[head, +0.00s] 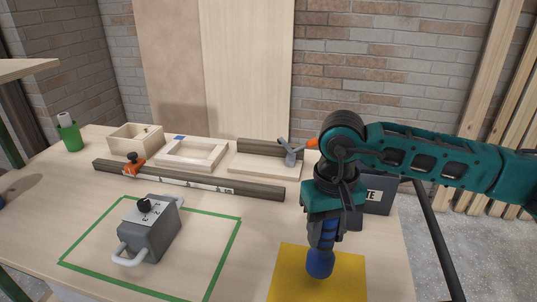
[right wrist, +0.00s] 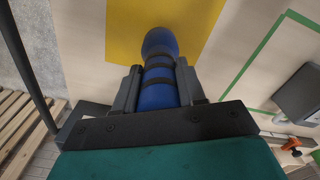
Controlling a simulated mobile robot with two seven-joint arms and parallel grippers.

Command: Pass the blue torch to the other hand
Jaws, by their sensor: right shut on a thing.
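The blue torch (head: 320,262) has dark bands and hangs head down from my right gripper (head: 322,232), over the yellow mat (head: 345,289) at the front of the table. In the right wrist view the torch (right wrist: 160,93) lies between the two dark fingers of my right gripper (right wrist: 160,85), which are shut on its banded body. Its rounded blue end points away over the yellow mat (right wrist: 125,35). I cannot tell whether that end touches the mat. My left gripper is not in either view.
A grey box with handles (head: 150,236) stands inside a green taped outline (head: 228,243) left of the torch. Behind lie a long dark bar (head: 235,187), a wooden frame (head: 190,153) and an open wooden box (head: 135,138). A green cup (head: 70,136) stands far left.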

